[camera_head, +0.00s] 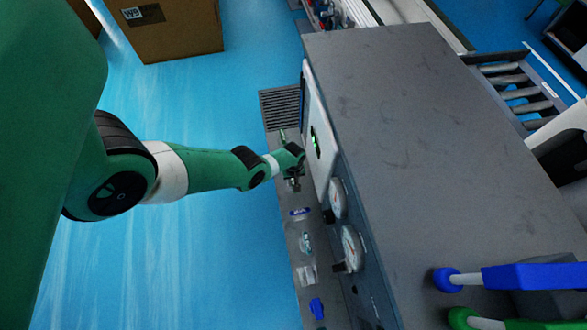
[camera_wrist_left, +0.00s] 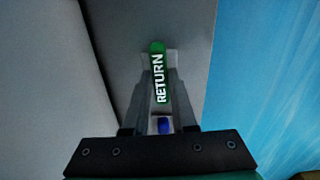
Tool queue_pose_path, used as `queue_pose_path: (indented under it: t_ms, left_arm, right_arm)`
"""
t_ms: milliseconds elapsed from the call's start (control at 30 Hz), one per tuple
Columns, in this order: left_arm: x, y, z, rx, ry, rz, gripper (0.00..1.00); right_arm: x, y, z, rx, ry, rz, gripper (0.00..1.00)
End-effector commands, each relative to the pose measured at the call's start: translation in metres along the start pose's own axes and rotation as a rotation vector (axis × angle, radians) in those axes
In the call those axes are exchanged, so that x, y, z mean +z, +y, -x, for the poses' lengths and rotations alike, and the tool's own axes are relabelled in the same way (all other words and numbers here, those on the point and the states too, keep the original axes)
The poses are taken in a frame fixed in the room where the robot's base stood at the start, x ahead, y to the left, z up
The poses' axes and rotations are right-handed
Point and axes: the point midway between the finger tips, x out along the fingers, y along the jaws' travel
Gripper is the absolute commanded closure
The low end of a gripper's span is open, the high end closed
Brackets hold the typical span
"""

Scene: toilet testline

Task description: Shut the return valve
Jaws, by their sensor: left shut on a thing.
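The return valve's green handle (camera_wrist_left: 158,75), marked RETURN in white, points lengthwise between my fingers in the left wrist view. My left gripper (camera_wrist_left: 158,62) is shut on this handle. In the head view my left gripper (camera_head: 292,182) is at the ledge along the left side of the grey cabinet, below a white panel. The handle is mostly hidden there by the gripper and arm. My right gripper is in neither view.
The grey cabinet (camera_head: 430,110) stands right of the arm, with two round gauges (camera_head: 351,248) on its side. A blue part (camera_head: 317,308) and clear parts lie along the ledge. A cardboard box (camera_head: 172,28) stands at upper left. Blue floor is open at left.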

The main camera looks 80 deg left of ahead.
Motion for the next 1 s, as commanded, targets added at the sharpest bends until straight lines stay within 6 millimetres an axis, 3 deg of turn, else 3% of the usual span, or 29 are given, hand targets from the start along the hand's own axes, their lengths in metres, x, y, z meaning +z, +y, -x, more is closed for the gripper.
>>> queue_pose_path:
  t_ms: [567,600,733,1000]
  left_arm:
    - [0.0004,-0.001,-0.0018,0.0,0.001,-0.047,1.0]
    - [0.0004,-0.001,-0.0018,0.0,0.001,-0.047,0.71]
    - [0.0003,-0.0007,-0.0015,0.0,0.001,-0.046,0.48]
    - [0.0001,-0.0003,-0.0006,0.0,0.0,-0.045,0.45]
  right_arm:
    - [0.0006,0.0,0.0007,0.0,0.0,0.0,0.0]
    - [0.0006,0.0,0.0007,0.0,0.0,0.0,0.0]
    - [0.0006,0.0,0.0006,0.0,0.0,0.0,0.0]
    - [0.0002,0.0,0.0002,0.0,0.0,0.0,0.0]
